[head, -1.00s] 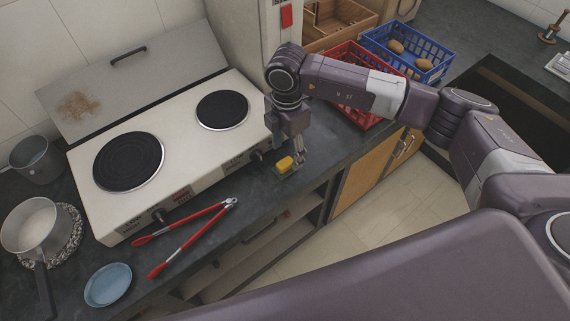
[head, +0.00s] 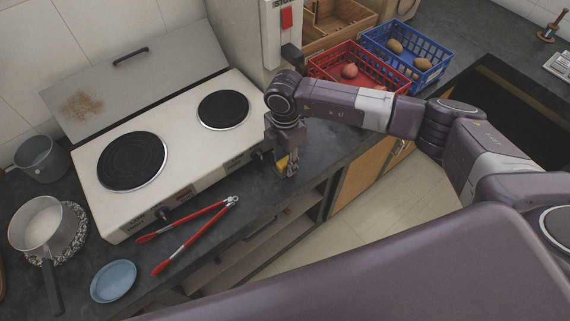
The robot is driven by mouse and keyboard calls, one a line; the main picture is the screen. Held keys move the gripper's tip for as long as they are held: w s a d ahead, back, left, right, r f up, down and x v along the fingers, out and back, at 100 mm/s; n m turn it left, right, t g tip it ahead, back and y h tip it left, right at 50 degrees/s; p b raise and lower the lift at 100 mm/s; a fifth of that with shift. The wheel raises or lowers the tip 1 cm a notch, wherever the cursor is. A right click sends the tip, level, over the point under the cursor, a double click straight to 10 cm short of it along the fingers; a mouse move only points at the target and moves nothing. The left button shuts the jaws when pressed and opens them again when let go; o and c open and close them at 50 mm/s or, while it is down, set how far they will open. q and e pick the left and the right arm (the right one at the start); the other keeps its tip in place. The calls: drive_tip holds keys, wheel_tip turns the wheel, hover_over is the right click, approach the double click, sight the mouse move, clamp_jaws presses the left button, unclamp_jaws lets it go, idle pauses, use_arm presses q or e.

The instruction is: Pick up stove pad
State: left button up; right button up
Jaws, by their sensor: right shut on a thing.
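The stove pad is a small yellow block (head: 281,163) with a darker green part, at the counter's front edge just right of the two-plate stove (head: 180,190). My right gripper (head: 287,168) points down over it and is shut on it. The fingers hide most of the pad, and I cannot tell whether it touches the counter. My left gripper is not in view.
Red-handled tongs (head: 190,232), a blue dish (head: 114,281) and a saucepan (head: 38,225) on a patterned trivet lie left. A grey pot (head: 40,160) stands behind them. A red basket (head: 335,57) and a blue basket (head: 405,40) stand at the back right.

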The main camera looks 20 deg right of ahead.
sight(285, 161)
drive_tip(key=shift+r, duration=0.15)
drive_tip(key=shift+c, duration=0.4)
wheel_tip(285, 161, up, 20)
drive_tip(key=b, duration=0.4)
drive_tip(key=o, duration=0.5)
drive_tip(key=c, duration=0.4)
drive_tip(key=shift+o, duration=0.2)
drive_tip(key=shift+a, duration=0.1)
